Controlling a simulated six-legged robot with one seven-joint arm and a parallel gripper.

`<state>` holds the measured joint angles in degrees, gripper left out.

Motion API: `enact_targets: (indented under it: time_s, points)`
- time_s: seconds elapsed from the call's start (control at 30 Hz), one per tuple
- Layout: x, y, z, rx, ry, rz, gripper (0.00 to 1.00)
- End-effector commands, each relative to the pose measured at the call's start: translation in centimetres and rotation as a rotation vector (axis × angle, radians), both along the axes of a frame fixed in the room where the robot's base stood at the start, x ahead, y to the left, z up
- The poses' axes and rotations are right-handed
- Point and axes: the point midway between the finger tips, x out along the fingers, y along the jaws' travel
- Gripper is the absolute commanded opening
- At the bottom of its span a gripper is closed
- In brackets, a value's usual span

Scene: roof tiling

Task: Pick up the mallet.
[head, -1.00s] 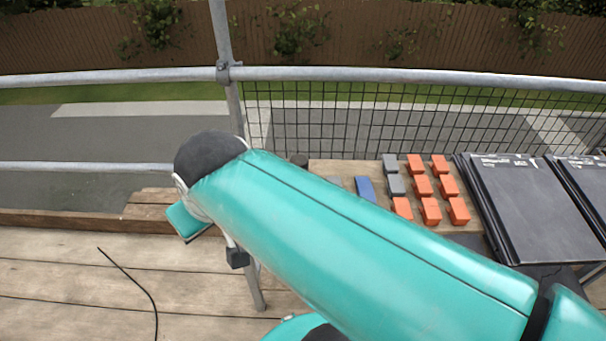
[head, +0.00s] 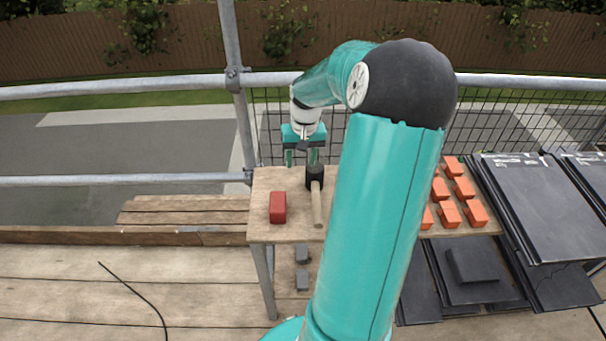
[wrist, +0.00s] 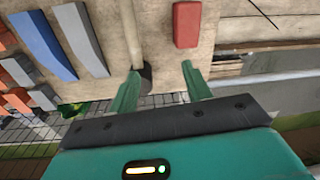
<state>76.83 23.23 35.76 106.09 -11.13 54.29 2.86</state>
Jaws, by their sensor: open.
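The mallet (head: 317,205) lies on the wooden table, its black head at the far edge and its pale handle towards me. In the wrist view the mallet's handle (wrist: 135,32) runs up to the top edge, and its dark head is partly hidden behind the left finger. My gripper (head: 301,161) is open and empty, fingers pointing down, behind and slightly left of the mallet head. In the wrist view my gripper (wrist: 160,71) has the mallet head near its left finger, not centred between the fingers. I cannot tell the exact height gap.
A red block (head: 278,207) lies left of the mallet; it also shows in the wrist view (wrist: 186,24). A blue bar (wrist: 43,45) and a grey bar (wrist: 80,38) lie on the mallet's other side. Orange blocks (head: 449,212) and dark tiles (head: 540,205) are right. Railing and mesh stand behind.

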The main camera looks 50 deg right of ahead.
Motion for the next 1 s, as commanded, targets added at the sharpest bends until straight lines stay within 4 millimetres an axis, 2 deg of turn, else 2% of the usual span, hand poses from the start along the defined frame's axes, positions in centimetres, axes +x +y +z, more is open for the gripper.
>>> enact_targets:
  time_s: [0.03, 0.1, 0.2, 0.27, 0.43, 0.7, 1.0]
  points:
    - [-1.0, -2.2, -1.2, 0.034, -0.015, -0.047, 0.49]
    - [-2.0, -4.4, -2.2, 0.063, -0.036, -0.090, 0.49]
    - [-3.0, -6.4, -3.1, 0.090, -0.058, -0.132, 0.49]
    - [-3.4, -7.0, -3.4, 0.099, -0.067, -0.146, 0.49]
    - [-3.2, -7.1, -5.3, 0.106, -0.071, -0.153, 0.49]
    - [-2.2, -6.2, -10.3, 0.105, -0.070, -0.152, 0.49]
    - [-1.9, -5.7, -12.9, 0.104, -0.070, -0.152, 0.49]
